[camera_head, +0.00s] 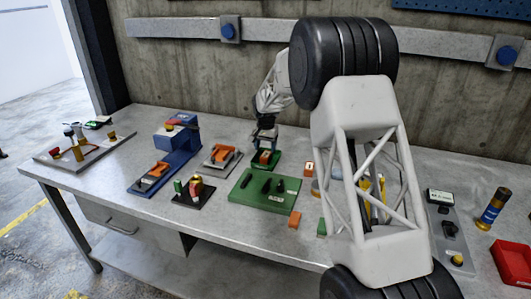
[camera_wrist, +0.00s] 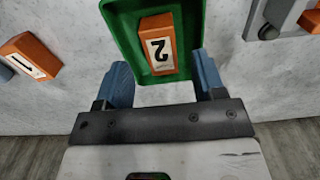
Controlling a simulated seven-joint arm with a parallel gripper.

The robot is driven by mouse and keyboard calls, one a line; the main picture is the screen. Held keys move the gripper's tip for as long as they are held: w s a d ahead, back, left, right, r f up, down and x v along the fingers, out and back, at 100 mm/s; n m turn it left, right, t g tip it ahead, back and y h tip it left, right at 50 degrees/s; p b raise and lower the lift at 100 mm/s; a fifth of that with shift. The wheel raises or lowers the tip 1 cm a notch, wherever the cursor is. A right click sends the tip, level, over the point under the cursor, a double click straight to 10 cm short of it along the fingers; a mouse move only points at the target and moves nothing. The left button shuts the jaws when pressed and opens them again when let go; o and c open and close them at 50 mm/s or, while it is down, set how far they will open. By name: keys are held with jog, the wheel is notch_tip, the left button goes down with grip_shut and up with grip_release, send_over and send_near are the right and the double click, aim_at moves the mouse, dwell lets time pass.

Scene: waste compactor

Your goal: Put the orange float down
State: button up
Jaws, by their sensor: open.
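An orange block marked "2" (camera_wrist: 158,45) lies in a small green tray (camera_wrist: 125,30), on the tray's floor. It is the orange piece closest to my gripper, but I cannot tell for certain that it is the float. My gripper (camera_wrist: 163,78) is open, with its blue fingers apart on either side of the tray's near end and nothing gripped. In the head view my gripper (camera_head: 265,137) is over the green tray (camera_head: 277,165), with the orange block (camera_head: 265,157) below it.
An orange block marked "1" (camera_wrist: 28,56) sits left of the tray in the wrist view. A grey fixture with an orange piece (camera_head: 222,154), a green board (camera_head: 250,200) and a blue machine (camera_head: 178,145) stand nearby. A red bin (camera_head: 513,262) is at far right.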

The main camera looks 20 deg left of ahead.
aim_at(267, 155)
notch_tip(267, 155, up, 9)
jog(key=shift+f, duration=0.15)
dwell(0.9)
jog(key=s+d+r, duration=0.4)
jog(key=d+r, duration=0.2)
jog(key=d, duration=0.3)
jog(key=s+d+r, duration=0.5)
jog(key=d+r, duration=0.1)
jog(key=d, duration=0.3)
jog(key=s+d+r+t, duration=0.1)
jog(key=s+d+r, duration=0.2)
jog(key=s+d, duration=0.45)
jog(key=s+d+r, duration=0.3)
jog(key=s+d, duration=0.4)
jog(key=d, duration=0.1)
jog(key=s+d+f, duration=0.2)
jog(key=s+d, duration=0.4)
jog(key=s, duration=0.5)
jog(key=s+d+f+t, duration=0.1)
jog(key=s+d+f, duration=0.2)
jog(key=s, duration=0.9)
jog(key=s+d+f, duration=0.2)
jog(key=s+d, duration=0.7)
jog(key=s, duration=0.3)
jog(key=shift+s+f+t, duration=0.15)
jog(key=shift+f+t, duration=0.05)
jog(key=shift+t, duration=0.1)
